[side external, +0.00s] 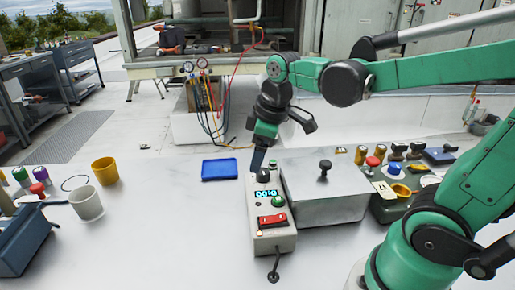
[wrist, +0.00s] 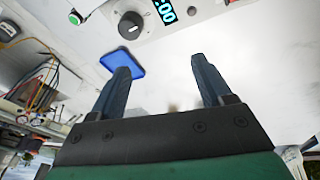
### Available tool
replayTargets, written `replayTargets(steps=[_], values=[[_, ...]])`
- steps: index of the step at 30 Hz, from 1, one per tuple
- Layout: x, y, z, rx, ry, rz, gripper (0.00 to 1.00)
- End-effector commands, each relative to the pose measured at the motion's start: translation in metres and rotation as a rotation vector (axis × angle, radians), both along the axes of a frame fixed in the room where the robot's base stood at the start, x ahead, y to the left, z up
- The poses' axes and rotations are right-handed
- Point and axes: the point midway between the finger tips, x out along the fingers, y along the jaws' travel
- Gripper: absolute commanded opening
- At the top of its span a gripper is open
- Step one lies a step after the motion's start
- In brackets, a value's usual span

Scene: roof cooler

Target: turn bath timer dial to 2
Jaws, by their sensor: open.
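The bath timer is a pale control box (side external: 262,243) on the white bench in the side external view. Its black dial (side external: 264,174) is at the far end, above a lit cyan display (side external: 266,193) showing zeros. The dial also shows in the wrist view (wrist: 131,25), with a small light mark; its scale is too small to read. My gripper (side external: 257,165) points down close to the dial in the side external view. In the wrist view my gripper (wrist: 158,66) is open and empty, with the dial beyond the fingertips, not between them. I see no contact with it.
A green button (side external: 278,201) and a red switch (side external: 271,220) are on the same box. A metal box with a black knob (side external: 325,165) stands close on the right. A blue tray (side external: 220,169) lies to the left.

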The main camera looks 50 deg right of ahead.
Motion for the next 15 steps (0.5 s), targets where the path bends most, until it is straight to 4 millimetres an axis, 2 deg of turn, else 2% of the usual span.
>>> replayTargets(steps=[3, 7, 15], values=[[0.015, -0.02, -0.006, -0.029, 0.139, 0.187, 0.72], [0.024, -0.036, -0.015, -0.023, 0.247, 0.359, 0.72], [0.029, -0.047, -0.029, -0.005, 0.317, 0.493, 0.72]])
